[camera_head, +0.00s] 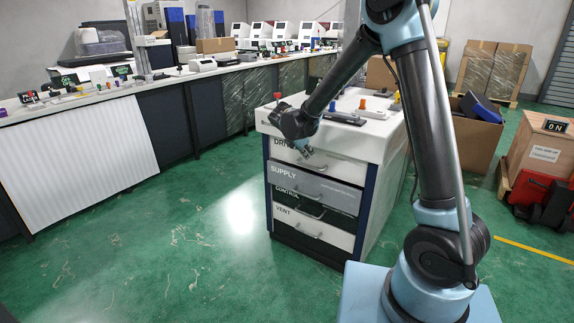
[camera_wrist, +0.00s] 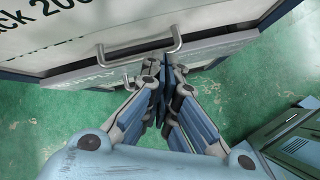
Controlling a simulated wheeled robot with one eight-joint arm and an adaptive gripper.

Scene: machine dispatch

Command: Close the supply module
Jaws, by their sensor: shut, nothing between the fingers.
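The supply module (camera_head: 300,181) is a grey drawer labelled SUPPLY in the white cabinet, second from the top. Its front stands slightly forward of its neighbours. In the wrist view, the supply module (camera_wrist: 97,74) shows as a narrow grey strip beyond the fingers, with part of its handle beside them. My gripper (camera_head: 308,152) is in front of the top drawer, just above the supply module. In the wrist view, my gripper (camera_wrist: 163,68) has its fingers together and empty, close to the top drawer's handle (camera_wrist: 140,48). I cannot tell whether they touch it.
The control drawer and the vent drawer (camera_head: 312,229) are below. Small coloured parts lie on the cabinet top (camera_head: 345,138). A long workbench (camera_head: 75,112) runs along the left. A cardboard box (camera_head: 476,135) stands at the right. The green floor before the cabinet is clear.

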